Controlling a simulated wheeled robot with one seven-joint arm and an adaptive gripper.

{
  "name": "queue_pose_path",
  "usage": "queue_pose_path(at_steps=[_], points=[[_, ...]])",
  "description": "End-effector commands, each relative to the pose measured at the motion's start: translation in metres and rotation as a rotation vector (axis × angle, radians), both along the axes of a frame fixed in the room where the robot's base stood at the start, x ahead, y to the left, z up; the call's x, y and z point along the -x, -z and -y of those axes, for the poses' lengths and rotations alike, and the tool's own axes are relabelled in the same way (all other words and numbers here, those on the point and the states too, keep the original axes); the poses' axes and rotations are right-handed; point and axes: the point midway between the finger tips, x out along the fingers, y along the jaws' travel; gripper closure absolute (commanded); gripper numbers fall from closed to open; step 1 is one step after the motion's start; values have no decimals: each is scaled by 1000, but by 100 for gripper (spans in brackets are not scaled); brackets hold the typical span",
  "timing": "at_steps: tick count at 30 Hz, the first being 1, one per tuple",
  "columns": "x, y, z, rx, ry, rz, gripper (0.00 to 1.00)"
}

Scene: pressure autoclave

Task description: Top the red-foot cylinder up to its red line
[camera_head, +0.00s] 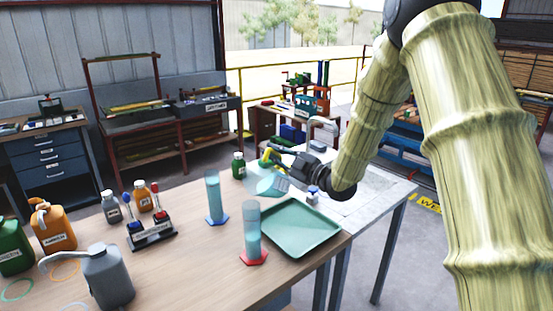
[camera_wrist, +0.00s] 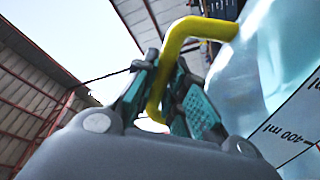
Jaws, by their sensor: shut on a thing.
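The red-foot cylinder (camera_head: 252,232) stands upright on the wooden table, left of the green tray, with bluish liquid inside. I cannot make out its red line or exact level at this size. The blue-foot cylinder (camera_head: 213,200) stands behind it to the left, also with bluish liquid. My gripper (camera_head: 283,157) is behind the tray, shut on the yellow handle (camera_wrist: 183,45) of a clear bluish jug (camera_head: 268,186). The jug fills the right of the wrist view (camera_wrist: 262,75), with a 400 ml mark. I cannot tell whether it touches the table.
The green tray (camera_head: 270,229) lies beside the red-foot cylinder. A small blue-capped bottle (camera_head: 312,194) stands behind it; a green bottle (camera_head: 238,166) stands behind the cylinders. A rack (camera_head: 152,236), small bottles, a grey can (camera_head: 107,277) and orange and green jugs occupy the left.

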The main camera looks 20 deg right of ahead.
Motion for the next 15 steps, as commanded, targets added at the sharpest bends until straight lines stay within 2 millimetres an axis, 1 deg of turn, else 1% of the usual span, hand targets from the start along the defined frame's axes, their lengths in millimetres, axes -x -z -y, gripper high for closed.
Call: queue_pose_path(at_steps=[15], points=[[7, -12, -8, 95, 0, 88, 100]])
